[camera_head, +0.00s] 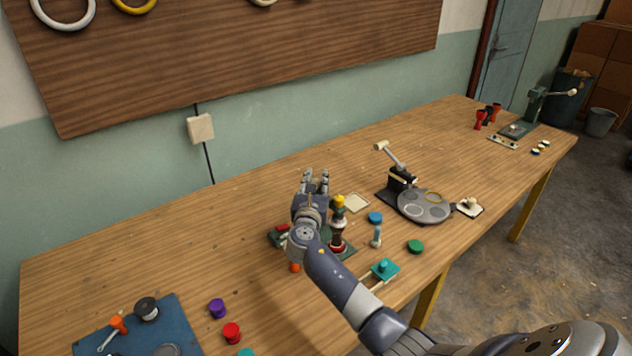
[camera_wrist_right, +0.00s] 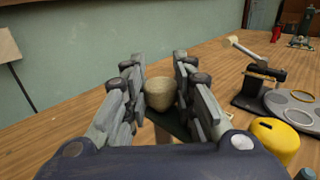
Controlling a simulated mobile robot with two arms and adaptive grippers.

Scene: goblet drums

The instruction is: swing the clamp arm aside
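My right gripper (camera_head: 314,178) is above a dark green base (camera_head: 277,238) near the middle of the table. In the right wrist view a rounded beige knob (camera_wrist_right: 160,93) sits between its fingertips, with no visible gap on either side. The green base (camera_wrist_right: 178,124) shows below the knob. My left gripper is out of view.
Right of the gripper stands a black fixture (camera_head: 399,178) with a raised, knobbed lever and a grey round plate (camera_head: 425,210). A blue mat (camera_head: 180,315) is front left.

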